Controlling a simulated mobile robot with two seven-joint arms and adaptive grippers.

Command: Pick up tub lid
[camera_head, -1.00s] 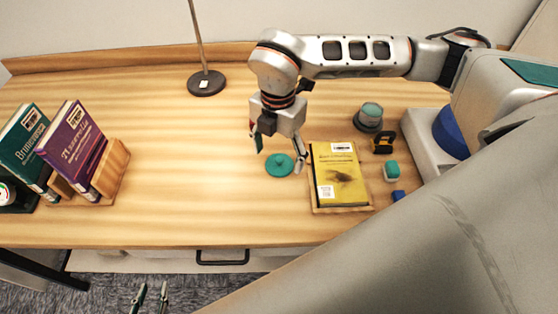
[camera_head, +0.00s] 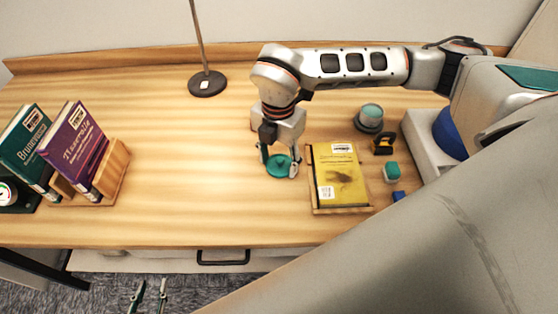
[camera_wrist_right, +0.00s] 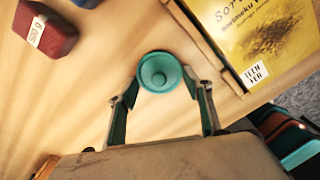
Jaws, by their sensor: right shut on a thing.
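The tub lid (camera_head: 280,168) is a round teal disc with a raised knob, near the middle of the wooden table, left of the yellow book. My right gripper (camera_head: 279,170) points down over it, with one finger on each side of its rim, shut on it. In the right wrist view the lid (camera_wrist_right: 160,72) lies between the fingertips of the right gripper (camera_wrist_right: 161,80). I cannot tell any gap between lid and table. My left gripper (camera_head: 149,298) shows at the bottom edge, off the table's front, fingers apart and empty.
A yellow book (camera_head: 340,176) lies on a wooden stand close right of the lid. A dark tub (camera_head: 369,118), a yellow-black item (camera_head: 383,144) and a teal block (camera_head: 391,172) stand further right. A dark red block (camera_wrist_right: 45,28) shows in the wrist view.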

